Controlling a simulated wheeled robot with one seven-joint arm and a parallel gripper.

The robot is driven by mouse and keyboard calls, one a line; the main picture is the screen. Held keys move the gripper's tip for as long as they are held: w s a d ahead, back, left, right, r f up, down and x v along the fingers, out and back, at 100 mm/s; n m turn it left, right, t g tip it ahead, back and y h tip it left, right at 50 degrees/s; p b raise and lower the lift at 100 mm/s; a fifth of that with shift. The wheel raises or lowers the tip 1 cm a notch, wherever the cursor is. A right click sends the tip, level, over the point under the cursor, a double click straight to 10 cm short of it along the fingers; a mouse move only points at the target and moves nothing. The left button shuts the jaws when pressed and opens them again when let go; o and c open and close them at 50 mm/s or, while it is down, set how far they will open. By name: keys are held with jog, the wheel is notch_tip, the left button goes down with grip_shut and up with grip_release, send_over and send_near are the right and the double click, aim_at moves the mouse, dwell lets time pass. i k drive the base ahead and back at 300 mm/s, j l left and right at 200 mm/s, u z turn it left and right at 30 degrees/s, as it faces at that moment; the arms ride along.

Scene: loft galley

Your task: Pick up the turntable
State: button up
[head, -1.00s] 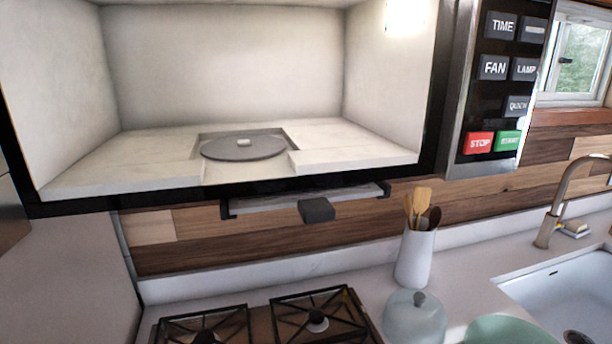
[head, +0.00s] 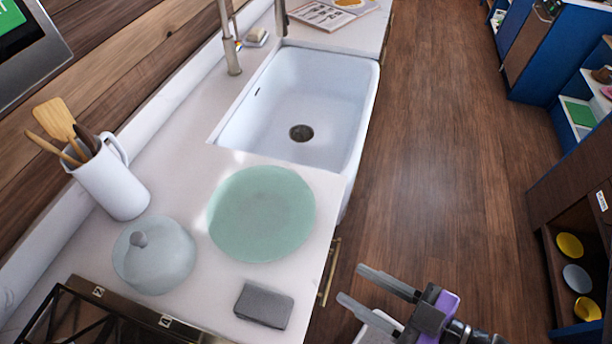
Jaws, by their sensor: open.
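The turntable, a flat grey disc in the open microwave one second ago, is out of view now. My gripper (head: 352,284) is at the lower right, over the floor just off the counter's front edge. Its two grey fingers are apart, with nothing between them, and point left toward the counter.
On the counter (head: 185,155) are a green round plate (head: 262,213), a glass lid (head: 154,256), a grey block (head: 263,306) and a white utensil jug (head: 110,182). Beyond lie the sink (head: 300,95) and its faucet (head: 228,40). The wooden floor (head: 450,150) is clear; shelves (head: 570,225) stand at right.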

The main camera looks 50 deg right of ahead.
aim_at(259, 213)
jog(key=z, duration=0.15)
jog(key=k+j+z, duration=0.2)
jog(key=k, duration=0.2)
jog(key=k+j+z, duration=0.15)
jog(key=k, duration=0.25)
jog(key=j, duration=0.1)
